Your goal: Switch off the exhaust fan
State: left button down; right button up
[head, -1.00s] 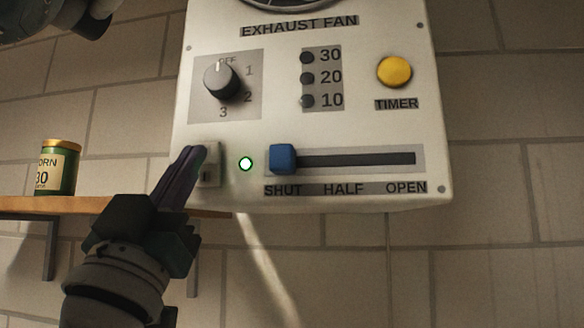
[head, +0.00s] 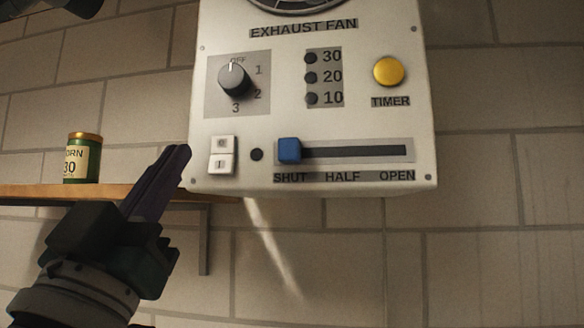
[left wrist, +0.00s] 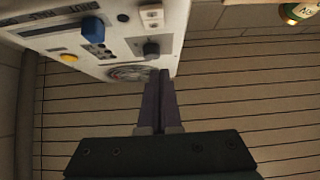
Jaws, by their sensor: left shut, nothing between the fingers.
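The exhaust fan panel (head: 355,222) is a white box on the wall; its face also shows in the left wrist view (left wrist: 112,52). A rocker switch (head: 222,155) marked 0 above and 1 below sits at its lower left. The round lamp (head: 256,155) beside it is dark. The rotary knob (head: 234,78) has its mark at OFF. The blue slider (head: 289,151) is at SHUT. The timer button (head: 389,72) is yellow. My left gripper (head: 184,150) is shut and empty, just left of the panel's lower edge, apart from the switch. My right gripper is not clearly in view.
A wooden shelf (head: 95,190) with a corn can (head: 82,158) is at the left, behind my left arm. A dark piece shows at the top left corner. The tiled wall right of and below the panel is clear.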

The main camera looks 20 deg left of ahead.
pick_arm(q)
jog(key=v, duration=0.1)
jog(key=b+v, duration=0.1)
jog(key=v, duration=0.1)
jog(key=b+v, duration=0.1)
jog(key=shift+s+d, duration=0.1)
jog(key=shift+s, duration=0.4)
